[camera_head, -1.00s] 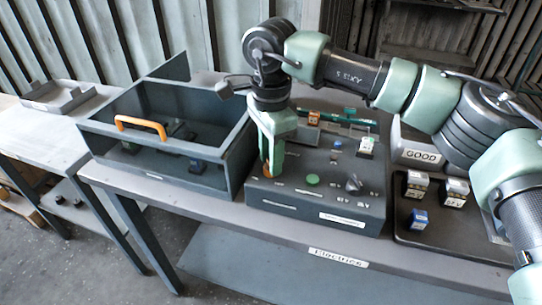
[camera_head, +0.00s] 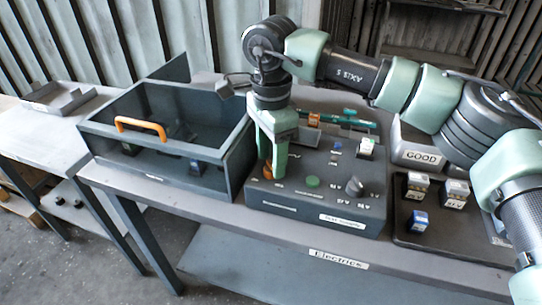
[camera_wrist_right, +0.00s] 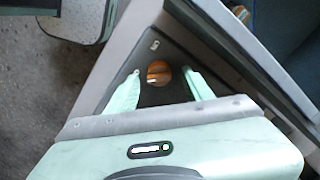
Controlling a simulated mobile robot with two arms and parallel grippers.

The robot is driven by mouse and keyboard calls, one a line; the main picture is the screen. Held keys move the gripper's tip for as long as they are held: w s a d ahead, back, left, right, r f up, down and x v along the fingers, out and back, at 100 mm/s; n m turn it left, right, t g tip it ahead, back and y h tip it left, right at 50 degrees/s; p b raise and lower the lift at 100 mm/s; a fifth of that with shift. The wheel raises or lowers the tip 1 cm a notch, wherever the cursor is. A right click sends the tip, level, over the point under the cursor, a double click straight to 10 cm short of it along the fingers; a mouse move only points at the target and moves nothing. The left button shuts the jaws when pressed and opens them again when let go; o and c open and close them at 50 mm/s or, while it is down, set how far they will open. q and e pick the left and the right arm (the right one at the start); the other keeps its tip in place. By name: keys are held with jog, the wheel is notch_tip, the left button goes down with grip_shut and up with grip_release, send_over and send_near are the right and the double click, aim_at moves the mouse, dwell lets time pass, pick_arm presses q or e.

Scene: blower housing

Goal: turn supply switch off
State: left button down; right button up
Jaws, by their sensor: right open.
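A grey control box (camera_head: 325,200) stands on the bench. An orange-brown round knob (camera_head: 266,170) sits at its left end; I cannot read which control is the supply switch. My right gripper (camera_head: 273,166) points down at that knob. In the right wrist view, the knob (camera_wrist_right: 158,73) shows between the two open, pale green fingertips, with a gap on each side. A green button (camera_head: 312,181) and a grey rotary knob (camera_head: 354,186) are farther right on the box. My left gripper is not in view.
An open dark bin (camera_head: 235,160) with an orange handle (camera_head: 141,127) stands close left of the box. A dark tray (camera_head: 440,240) with small blocks and a GOOD sign (camera_head: 422,157) are on the right. My right arm spans above the box.

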aim_at(271, 163)
notch_tip(271, 163, up, 8)
jog(key=shift+f, duration=0.25)
